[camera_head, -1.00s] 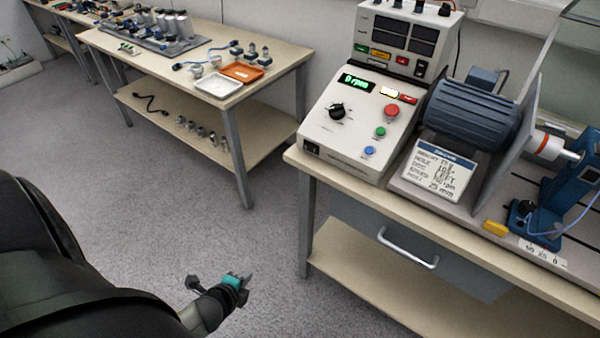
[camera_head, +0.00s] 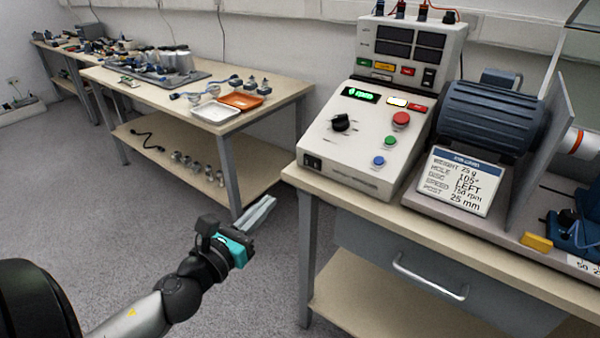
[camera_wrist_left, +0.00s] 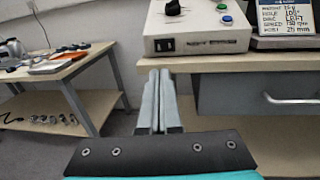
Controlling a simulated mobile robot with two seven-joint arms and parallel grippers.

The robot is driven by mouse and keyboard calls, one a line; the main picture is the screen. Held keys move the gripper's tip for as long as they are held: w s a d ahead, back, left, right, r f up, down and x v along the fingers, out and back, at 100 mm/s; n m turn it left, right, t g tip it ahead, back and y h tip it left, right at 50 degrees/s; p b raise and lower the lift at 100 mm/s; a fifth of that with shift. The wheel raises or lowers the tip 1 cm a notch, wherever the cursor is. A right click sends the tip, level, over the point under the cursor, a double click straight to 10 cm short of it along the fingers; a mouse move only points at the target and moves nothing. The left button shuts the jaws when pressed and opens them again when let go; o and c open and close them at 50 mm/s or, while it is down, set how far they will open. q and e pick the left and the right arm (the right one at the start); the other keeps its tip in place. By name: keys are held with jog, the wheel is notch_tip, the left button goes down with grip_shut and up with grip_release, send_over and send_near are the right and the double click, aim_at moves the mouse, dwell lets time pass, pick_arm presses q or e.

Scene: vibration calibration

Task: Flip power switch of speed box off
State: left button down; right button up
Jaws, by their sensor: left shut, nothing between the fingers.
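The speed box (camera_head: 355,150) is a white sloped console on the bench, with a green lit display, a black knob and red, green and blue buttons. Its black power switch (camera_head: 312,162) sits low at the left of its front face. The switch also shows in the left wrist view (camera_wrist_left: 164,45), above the fingertips. My left gripper (camera_head: 270,202) is shut and empty, in the air left of the bench and below the switch. In the left wrist view its fingers (camera_wrist_left: 158,75) point toward the box front, apart from it. My right gripper is not in view.
The bench edge (camera_head: 380,222) and a drawer with a handle (camera_head: 430,278) lie right of my gripper. A motor (camera_head: 490,115) and a label card (camera_head: 461,183) stand beside the box. A second table (camera_head: 225,125) with trays is behind left. Open floor lies between.

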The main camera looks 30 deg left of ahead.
pick_arm(q)
jog(key=shift+w, duration=0.1)
send_near(307, 162)
jog(key=w+b, duration=0.1)
jog(key=w, duration=0.4)
jog(key=shift+w+a, duration=0.1)
jog(key=shift+w, duration=0.05)
jog(key=shift+w+f+b, duration=0.1)
jog(key=shift+w+b, duration=0.3)
jog(key=shift+w, duration=0.35)
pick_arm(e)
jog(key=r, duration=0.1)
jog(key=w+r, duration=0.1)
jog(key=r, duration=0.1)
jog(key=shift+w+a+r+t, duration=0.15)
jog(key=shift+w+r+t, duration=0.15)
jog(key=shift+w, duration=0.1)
pick_arm(q)
jog(key=shift+w, duration=0.1)
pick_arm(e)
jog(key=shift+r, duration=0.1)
